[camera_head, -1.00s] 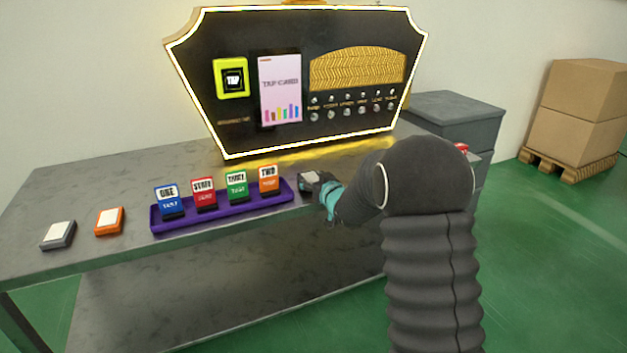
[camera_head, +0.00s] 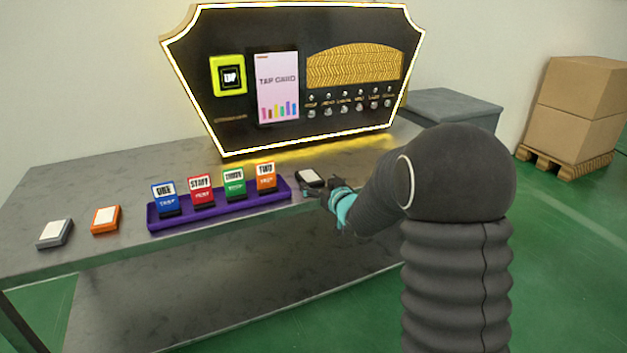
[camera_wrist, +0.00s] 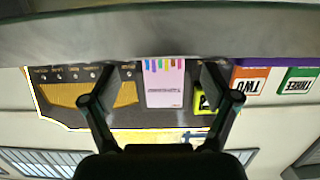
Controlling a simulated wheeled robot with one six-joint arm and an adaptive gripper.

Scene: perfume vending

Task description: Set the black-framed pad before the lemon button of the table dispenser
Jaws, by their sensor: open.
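The black-framed pad (camera_head: 309,178), with a pale top, lies flat on the grey table, right of the purple card tray. My gripper (camera_head: 325,191) is open and empty, low over the table at the pad's front right side; I cannot tell whether it touches the pad. The table dispenser (camera_head: 285,135) is a black board with lit edges at the table's back. Its row of small buttons (camera_head: 345,110) is under a gold panel; the labels are too small to read. In the wrist view, the picture is upside down, my fingers (camera_wrist: 163,78) are spread, and no pad shows.
The purple tray (camera_head: 215,212) holds several coloured cards, close left of the pad. An orange pad (camera_head: 106,219) and a grey pad (camera_head: 55,233) lie at the table's left. Bare table (camera_head: 350,160) lies between the black-framed pad and the dispenser.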

